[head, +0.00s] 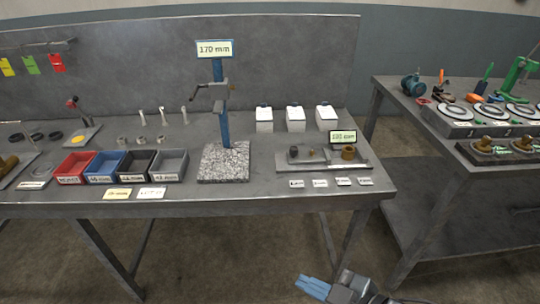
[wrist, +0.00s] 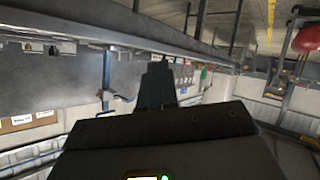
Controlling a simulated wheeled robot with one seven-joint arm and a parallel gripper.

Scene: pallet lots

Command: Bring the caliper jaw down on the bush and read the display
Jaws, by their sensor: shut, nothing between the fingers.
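A blue upright gauge (head: 222,118) stands on a speckled granite plate (head: 222,172), with a side arm and crank (head: 214,88) high on its column. Its display (head: 214,49) reads 170 mm. No bush shows on the bare granite. A brass bush (head: 348,153) sits on the right of a low grey fixture (head: 318,166), beside a dark round piece (head: 294,152). A small display (head: 342,137) behind the bush is too small to read surely. My gripper (head: 305,285) is shut and empty, low in front of the bench, apart from everything; its dark fingers show in the wrist view (wrist: 157,85).
Red (head: 75,167), blue, black and grey bins stand left of the granite plate. White boxes (head: 295,118) stand behind the fixture and small labels lie in front. A second bench (head: 465,150) with round fixtures stands to the right. Open floor lies before the main bench.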

